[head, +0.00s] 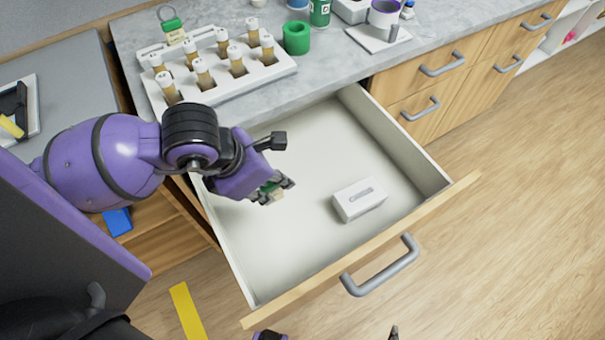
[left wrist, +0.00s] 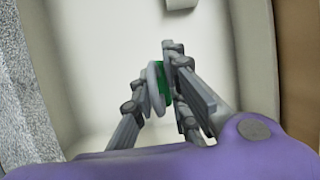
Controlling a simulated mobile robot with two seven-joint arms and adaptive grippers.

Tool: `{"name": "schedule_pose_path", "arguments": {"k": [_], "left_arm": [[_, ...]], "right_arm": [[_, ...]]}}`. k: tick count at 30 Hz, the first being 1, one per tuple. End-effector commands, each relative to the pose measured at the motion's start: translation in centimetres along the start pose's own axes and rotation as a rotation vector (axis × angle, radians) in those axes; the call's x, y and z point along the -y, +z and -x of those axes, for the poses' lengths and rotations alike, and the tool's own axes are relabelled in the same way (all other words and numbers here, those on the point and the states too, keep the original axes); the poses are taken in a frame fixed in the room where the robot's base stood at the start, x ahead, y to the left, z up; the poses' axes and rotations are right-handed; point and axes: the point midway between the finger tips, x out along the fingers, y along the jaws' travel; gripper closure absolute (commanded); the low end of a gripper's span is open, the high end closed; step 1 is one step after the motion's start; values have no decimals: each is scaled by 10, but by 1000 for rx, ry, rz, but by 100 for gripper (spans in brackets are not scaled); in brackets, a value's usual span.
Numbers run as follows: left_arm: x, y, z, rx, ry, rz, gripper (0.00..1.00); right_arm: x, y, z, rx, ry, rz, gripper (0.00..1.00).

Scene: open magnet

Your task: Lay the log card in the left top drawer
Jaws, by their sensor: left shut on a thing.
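My left gripper (head: 275,190) is inside the open top drawer (head: 310,160), over its left part. In the left wrist view the held thing (left wrist: 161,86) stands nearly edge-on between the fingers (left wrist: 168,75), above the pale drawer floor. Its face is mostly hidden, and I cannot tell whether it touches the floor. Only small dark and purple slivers show at the bottom edge of the head view; I cannot tell if they belong to my right gripper.
A white box (head: 359,199) lies in the drawer, right of my gripper. Bare drawer floor surrounds it. The drawer front (head: 370,250) has a grey handle.

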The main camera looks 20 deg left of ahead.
Motion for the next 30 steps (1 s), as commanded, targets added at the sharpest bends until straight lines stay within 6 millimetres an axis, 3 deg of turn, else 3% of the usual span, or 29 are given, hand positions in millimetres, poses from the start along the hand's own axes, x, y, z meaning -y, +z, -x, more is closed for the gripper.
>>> {"name": "schedule_pose_path", "arguments": {"k": [1, 7, 12, 15, 23, 30], "left_arm": [[-7, 4, -19, -6, -4, 3, 100], [-34, 40, -46, 1, -1, 3, 100], [-47, 44, -86, -4, -4, 4, 100], [-52, 48, -100, -3, -3, 2, 100], [-59, 51, -119, -3, -3, 1, 100], [-58, 39, -145, -4, -3, 0, 100]], "right_arm": [[1, 14, -8, 18, -2, 4, 60], [1, -11, -6, -16, -2, 4, 60], [1, -11, -7, -21, -2, 2, 60], [1, -7, -7, -14, -1, 1, 60], [0, 0, -6, -1, 1, -1, 60], [0, 2, -7, 2, 1, 0, 60]]}}
